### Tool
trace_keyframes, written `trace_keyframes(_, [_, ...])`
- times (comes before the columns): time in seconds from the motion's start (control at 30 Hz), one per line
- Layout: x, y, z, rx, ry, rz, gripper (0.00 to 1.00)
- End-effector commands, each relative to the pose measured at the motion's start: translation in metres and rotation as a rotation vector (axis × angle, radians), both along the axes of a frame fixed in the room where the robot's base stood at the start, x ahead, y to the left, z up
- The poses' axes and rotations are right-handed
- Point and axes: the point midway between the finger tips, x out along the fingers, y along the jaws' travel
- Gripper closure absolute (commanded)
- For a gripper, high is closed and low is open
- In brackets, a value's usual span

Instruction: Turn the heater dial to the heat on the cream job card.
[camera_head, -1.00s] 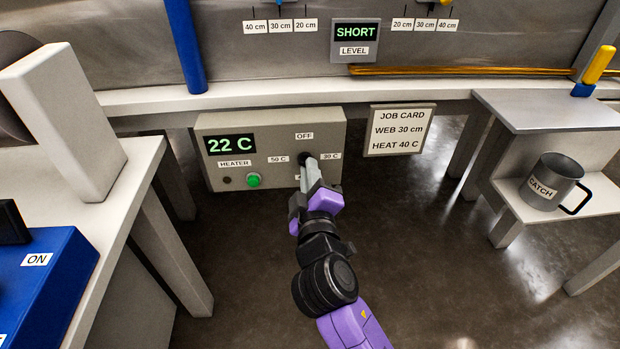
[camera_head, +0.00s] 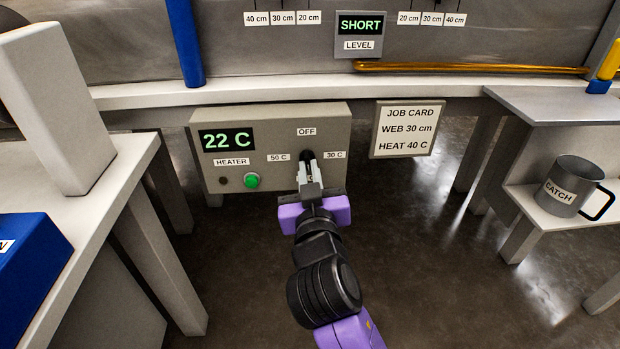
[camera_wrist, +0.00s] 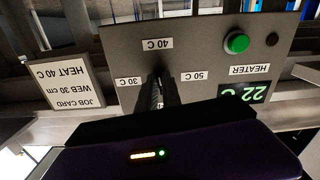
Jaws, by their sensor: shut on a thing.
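The heater box (camera_head: 270,120) stands under the ledge, its display (camera_head: 227,140) reading 22 C. Its black dial (camera_head: 307,156) sits among labels OFF, 30 C and 50 C; the 40 C label (camera_wrist: 157,44) shows in the wrist view. My gripper (camera_head: 309,172) is shut on the dial, its fingers covering most of it. The dial's pointer direction cannot be made out. The cream job card (camera_head: 404,131) right of the box reads WEB 30 cm, HEAT 40 C; it shows upside down in the wrist view (camera_wrist: 65,88).
A green button (camera_head: 252,181) is on the box's lower left. A white-topped bench (camera_head: 115,170) with a blue box (camera_head: 30,270) is at left. A grey CATCH jug (camera_head: 570,183) stands on a low shelf at right. A blue post (camera_head: 186,45) rises behind.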

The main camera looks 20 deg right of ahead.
Motion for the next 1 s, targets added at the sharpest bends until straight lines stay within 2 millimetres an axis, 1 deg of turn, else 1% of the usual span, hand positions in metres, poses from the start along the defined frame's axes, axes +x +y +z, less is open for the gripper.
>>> trace_keyframes(0.03, [-0.0004,0.0008,-0.0050,0.023,-0.002,0.000,1.00])
trace_keyframes(0.33, [-0.0001,0.0009,-0.0042,0.117,-0.031,-0.002,1.00])
trace_keyframes(0.83, [0.0000,0.0009,-0.0035,0.133,-0.035,-0.002,1.00])
trace_keyframes(0.87, [-0.0001,0.0010,-0.0036,0.133,-0.035,-0.002,0.87])
trace_keyframes(0.9, [0.0000,0.0010,-0.0036,0.132,-0.036,-0.001,0.79])
trace_keyframes(0.97, [0.0000,0.0010,-0.0031,0.132,-0.037,-0.001,0.69])
trace_keyframes(1.0, [0.0001,0.0010,-0.0027,0.132,-0.038,-0.001,0.69])
